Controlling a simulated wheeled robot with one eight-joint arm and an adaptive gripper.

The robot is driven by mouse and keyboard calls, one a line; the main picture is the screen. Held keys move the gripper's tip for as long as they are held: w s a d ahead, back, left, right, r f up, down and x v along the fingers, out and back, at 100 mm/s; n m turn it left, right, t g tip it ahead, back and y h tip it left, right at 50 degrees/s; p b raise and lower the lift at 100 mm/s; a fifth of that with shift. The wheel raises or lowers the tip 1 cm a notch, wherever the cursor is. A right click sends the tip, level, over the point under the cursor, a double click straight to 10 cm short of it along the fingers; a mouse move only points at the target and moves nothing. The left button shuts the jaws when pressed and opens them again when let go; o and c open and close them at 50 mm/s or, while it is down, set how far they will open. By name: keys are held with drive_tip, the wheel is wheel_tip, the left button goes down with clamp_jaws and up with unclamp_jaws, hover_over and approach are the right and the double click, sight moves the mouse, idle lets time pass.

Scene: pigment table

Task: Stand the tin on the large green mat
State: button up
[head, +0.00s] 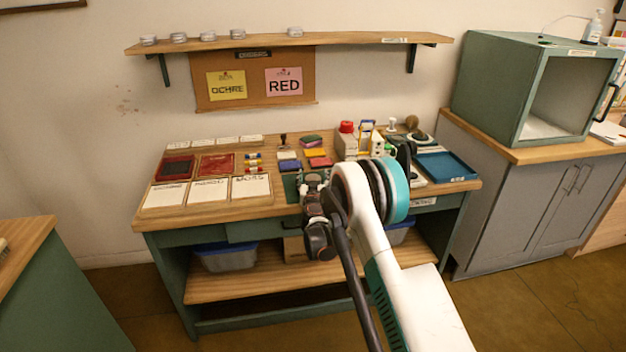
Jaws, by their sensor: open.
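My gripper (314,188) is over the front middle of the worktable, seen from behind. Its fingers are partly hidden by its own body, and I see nothing clearly held. A dark green patch (290,188), perhaps the large green mat, shows at the left of my gripper, which covers most of that area. Several small round tins (179,37) stand on the wall shelf (340,40), well above and behind my gripper. I cannot tell which tin is the task's, or whether another is hidden behind my arm.
Red trays (174,168) and white cards (165,195) lie at the left of the worktable (260,206). Coloured blocks (315,153) lie behind my gripper. A red-capped container (346,141) and a blue tray (446,166) are to the right. A green cabinet (500,95) stands far right.

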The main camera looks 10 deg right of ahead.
drive_tip(key=p+v, duration=0.4)
drive_tip(key=v, duration=0.8)
drive_tip(key=s+d+r+m+g+h, duration=0.1)
drive_tip(key=s+d+r, duration=0.15)
drive_tip(key=r, duration=0.55)
drive_tip(key=s+d+r+g+h, duration=0.1)
drive_tip(key=s+d+r+g, duration=0.15)
drive_tip(key=r, duration=0.55)
drive_tip(key=s+d+r+g, duration=0.2)
drive_tip(key=s+d+r, duration=0.1)
drive_tip(key=s+r, duration=0.65)
drive_tip(key=s+a+f+n+g+y, duration=0.1)
drive_tip(key=s+a+g+y, duration=0.1)
drive_tip(key=s, duration=1.5)
drive_tip(key=s+a+f+n+g+y, duration=0.2)
drive_tip(key=s+a+y, duration=0.1)
drive_tip(key=s, duration=1.4)
drive_tip(key=shift+s+a+f, duration=0.2)
drive_tip(key=shift+s+a, duration=0.05)
drive_tip(key=shift+a, duration=0.1)
drive_tip(key=shift+d, duration=0.1)
